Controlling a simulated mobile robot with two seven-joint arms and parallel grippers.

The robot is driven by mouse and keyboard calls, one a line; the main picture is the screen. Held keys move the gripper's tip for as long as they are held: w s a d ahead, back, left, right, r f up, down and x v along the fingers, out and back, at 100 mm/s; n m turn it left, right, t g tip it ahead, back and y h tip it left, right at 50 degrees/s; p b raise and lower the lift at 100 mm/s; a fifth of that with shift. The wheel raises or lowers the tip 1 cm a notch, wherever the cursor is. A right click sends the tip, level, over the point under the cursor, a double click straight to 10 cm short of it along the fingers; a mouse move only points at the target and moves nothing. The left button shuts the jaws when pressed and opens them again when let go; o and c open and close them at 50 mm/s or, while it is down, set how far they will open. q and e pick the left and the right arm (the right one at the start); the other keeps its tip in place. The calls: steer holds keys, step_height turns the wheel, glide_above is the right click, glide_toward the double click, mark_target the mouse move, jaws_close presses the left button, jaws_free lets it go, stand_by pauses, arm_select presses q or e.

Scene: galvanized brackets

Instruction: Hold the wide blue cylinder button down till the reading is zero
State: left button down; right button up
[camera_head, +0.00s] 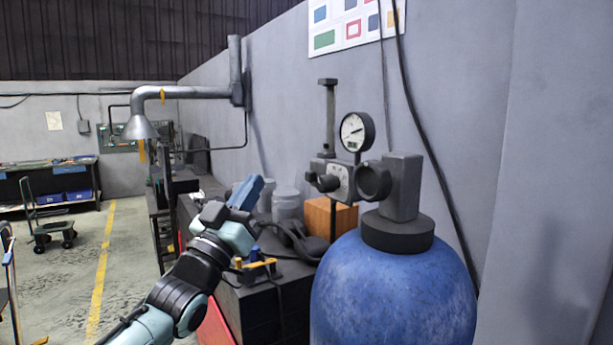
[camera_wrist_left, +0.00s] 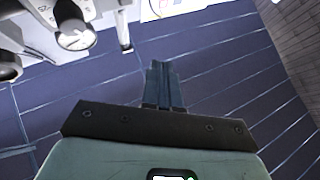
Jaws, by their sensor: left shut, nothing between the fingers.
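A wide blue cylinder (camera_head: 395,290) stands at the lower right, with a dark collar and grey valve block (camera_head: 402,185) on top. No separate button can be made out on it. A round gauge (camera_head: 357,131) with white dial, dark needle and small green patch stands above the valve fittings; the reading is too small to tell. My right gripper is not in view.
A dark bench (camera_head: 270,300) runs along the wall behind my left gripper, holding an orange-brown box (camera_head: 330,217), clear jars (camera_head: 287,203) and a yellow-handled tool (camera_head: 256,265). A dark cable hangs down the wall. Open floor with a yellow line (camera_head: 103,265) lies at left.

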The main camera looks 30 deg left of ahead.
mark_target(310, 176)
arm_select(q)
steer(key=w+d+p, duration=0.1)
steer(key=w+d, duration=0.2)
steer(key=w, duration=0.3)
steer(key=shift+d, duration=0.15)
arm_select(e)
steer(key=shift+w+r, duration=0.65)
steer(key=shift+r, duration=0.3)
arm_select(q)
steer(key=shift+w, duration=0.3)
stand_by(0.8)
steer(key=shift+w+d, duration=0.2)
steer(key=shift+w, duration=0.05)
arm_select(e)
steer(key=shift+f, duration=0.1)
arm_select(q)
steer(key=shift+w+d, duration=0.25)
steer(key=shift+w, duration=0.25)
stand_by(1.9)
steer(key=shift+s, duration=0.1)
steer(key=shift+s+a, duration=0.45)
steer(key=shift+s, duration=0.35)
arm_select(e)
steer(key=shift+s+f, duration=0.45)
arm_select(q)
steer(key=shift+b, duration=0.3)
